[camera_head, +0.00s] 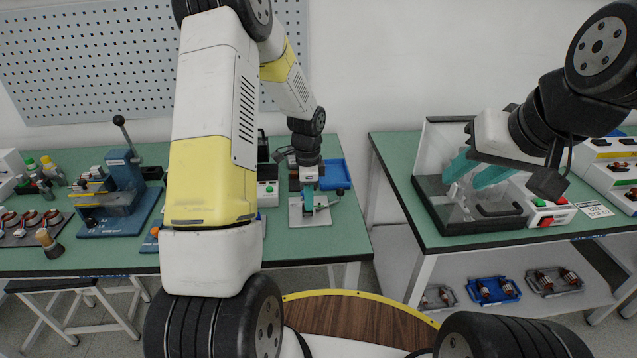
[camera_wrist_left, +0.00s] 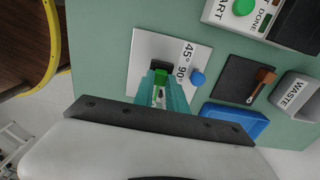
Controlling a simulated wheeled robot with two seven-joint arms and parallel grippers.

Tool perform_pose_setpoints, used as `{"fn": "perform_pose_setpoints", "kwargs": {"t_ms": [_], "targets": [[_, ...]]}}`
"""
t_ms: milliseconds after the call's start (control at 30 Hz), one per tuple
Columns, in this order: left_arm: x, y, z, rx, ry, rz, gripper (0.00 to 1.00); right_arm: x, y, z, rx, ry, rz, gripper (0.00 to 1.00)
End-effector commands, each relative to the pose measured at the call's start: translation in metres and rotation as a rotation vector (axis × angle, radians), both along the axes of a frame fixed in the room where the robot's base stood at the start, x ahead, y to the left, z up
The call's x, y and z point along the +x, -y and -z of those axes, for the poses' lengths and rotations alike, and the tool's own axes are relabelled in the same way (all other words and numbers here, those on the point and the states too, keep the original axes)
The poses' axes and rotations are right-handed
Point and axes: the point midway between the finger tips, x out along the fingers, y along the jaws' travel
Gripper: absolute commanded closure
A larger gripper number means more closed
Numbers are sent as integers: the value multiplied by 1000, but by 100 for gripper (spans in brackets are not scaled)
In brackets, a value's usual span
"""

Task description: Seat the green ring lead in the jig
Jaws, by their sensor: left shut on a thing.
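The jig is a pale plate marked 45° and 90° (camera_wrist_left: 145,48), with a blue knob (camera_wrist_left: 198,78) at one side. In the head view the jig plate (camera_head: 296,213) lies on the left green bench. My left gripper (camera_wrist_left: 160,96) is over the plate, its teal fingers shut on the green ring lead (camera_wrist_left: 161,76). The lead's green part shows between the fingertips; its ring end and any contact with the jig cannot be made out. In the head view my left gripper (camera_head: 309,200) points down at the plate. My right gripper (camera_head: 474,177) is open and empty at the right bench.
A blue tray (camera_wrist_left: 236,121), a dark block with a brown-handled tool (camera_wrist_left: 262,84) and a WASTE bin (camera_wrist_left: 298,92) stand near the jig. A button box (camera_wrist_left: 252,12) is close by. A clear-walled enclosure (camera_head: 428,200) is by my right gripper. A lever press (camera_head: 122,175) stands left.

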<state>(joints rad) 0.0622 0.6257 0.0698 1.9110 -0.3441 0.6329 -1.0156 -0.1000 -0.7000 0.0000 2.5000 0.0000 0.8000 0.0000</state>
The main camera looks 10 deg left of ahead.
Motion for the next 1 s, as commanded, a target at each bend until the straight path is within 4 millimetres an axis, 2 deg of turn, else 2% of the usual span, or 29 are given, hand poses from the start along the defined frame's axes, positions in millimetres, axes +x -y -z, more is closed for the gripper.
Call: {"fn": "perform_pose_setpoints", "kwargs": {"t_ms": [867, 900, 1000], "targets": [[0, 0, 5, 0, 0, -1, 100, 0, 0, 0, 0, 0, 0, 64], [0, 0, 5, 0, 0, -1, 75, 0, 0, 0, 0, 0, 0, 64], [0, 0, 5, 0, 0, -1, 58, 0, 0, 0, 0, 0, 0, 64]]}}
